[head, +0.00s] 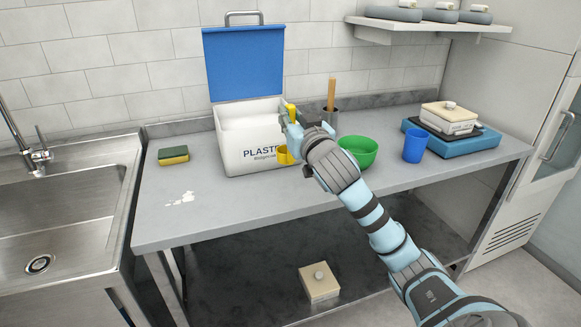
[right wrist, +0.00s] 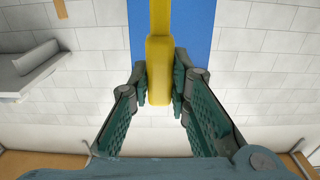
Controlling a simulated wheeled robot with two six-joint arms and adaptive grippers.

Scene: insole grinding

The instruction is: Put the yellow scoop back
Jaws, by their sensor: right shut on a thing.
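The yellow scoop (head: 284,156) is held in my right gripper (head: 289,127), at the front right corner of the white plaster box (head: 245,152). Its handle sticks up above the fingers and its cup hangs below them. In the right wrist view the yellow handle (right wrist: 159,68) runs between the two fingers of my right gripper (right wrist: 160,88). The box's blue lid (head: 243,65) stands open and white content shows inside. I cannot tell whether the scoop touches the box. My left gripper is out of view.
A sponge (head: 173,155) and a white spill (head: 181,199) lie left of the box, near the sink (head: 60,200).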

